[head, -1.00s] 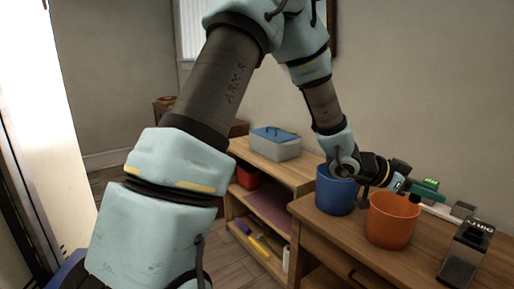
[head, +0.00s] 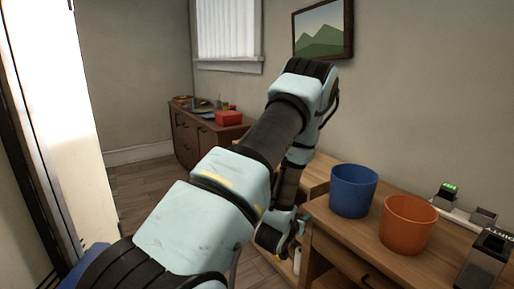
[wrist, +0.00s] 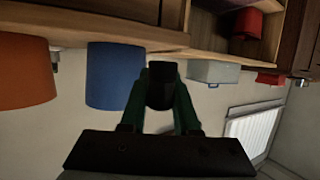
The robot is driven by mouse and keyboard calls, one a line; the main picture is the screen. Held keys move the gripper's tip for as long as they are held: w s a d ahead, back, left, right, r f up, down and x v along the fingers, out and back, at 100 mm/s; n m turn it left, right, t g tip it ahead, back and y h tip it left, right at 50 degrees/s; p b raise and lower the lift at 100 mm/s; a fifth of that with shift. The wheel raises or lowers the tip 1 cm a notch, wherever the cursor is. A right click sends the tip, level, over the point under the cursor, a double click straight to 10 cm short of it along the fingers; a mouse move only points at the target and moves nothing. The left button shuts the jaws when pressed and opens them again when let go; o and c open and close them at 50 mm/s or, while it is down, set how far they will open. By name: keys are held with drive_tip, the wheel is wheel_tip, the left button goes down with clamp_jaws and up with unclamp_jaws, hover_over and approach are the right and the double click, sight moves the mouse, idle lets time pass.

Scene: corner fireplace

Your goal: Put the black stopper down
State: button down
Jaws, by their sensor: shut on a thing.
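The black stopper (wrist: 160,82) is a dark, blocky piece between the green fingers of my gripper (wrist: 161,102) in the wrist view. My gripper is shut on it, and the wrist view looks upside down. In the head view my gripper (head: 302,224) is low beside the front left corner of the wooden desk (head: 345,238), in front of the shelf. My arm hides most of it there, and I cannot make out the stopper in that view.
A blue bucket (head: 353,190) and an orange bucket (head: 408,223) stand on the desk. A dresser (head: 190,138) with a red box (head: 228,118) stands behind.

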drive_tip(key=w+a+f+n+t+y, duration=0.2)
drive_tip(key=a+n+y, duration=0.45)
drive_tip(key=a, duration=1.75)
drive_tip(key=shift+y, duration=0.45)
drive_tip(key=v, duration=0.3)
drive_tip(key=a+v, duration=0.1)
drive_tip(key=v, duration=0.1)
drive_tip(key=shift+s+f, duration=0.1)
drive_tip(key=shift+s, duration=0.3)
drive_tip(key=shift+d, duration=0.1)
